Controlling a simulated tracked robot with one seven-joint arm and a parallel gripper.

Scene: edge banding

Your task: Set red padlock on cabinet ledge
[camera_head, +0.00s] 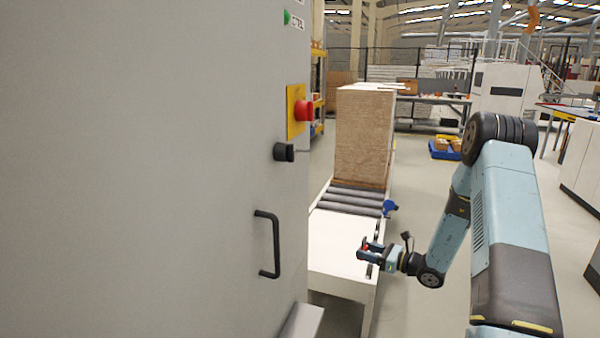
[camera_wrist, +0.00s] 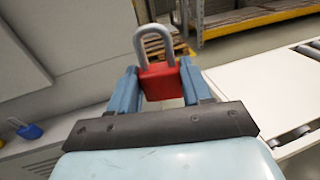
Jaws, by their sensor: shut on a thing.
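The red padlock (camera_wrist: 160,82) has a grey shackle and is held between the fingers of my gripper (camera_wrist: 158,88) in the wrist view, shackle pointing up in that picture. In the head view my gripper (camera_head: 364,250) is over the white table end of the roller conveyor, with a bit of red showing at the fingertips. The grey cabinet (camera_head: 150,170) fills the left of the head view. A pale ledge (camera_head: 302,322) juts from its lower right edge, to the left of and nearer than my gripper. In the wrist view a blue padlock (camera_wrist: 28,130) lies on a pale surface at left.
The cabinet front carries a black handle (camera_head: 268,245), a black knob (camera_head: 284,152) and a red button (camera_head: 303,110). A tall stack of boards (camera_head: 362,135) stands on the conveyor behind its rollers (camera_head: 350,200). Open floor lies right of the conveyor.

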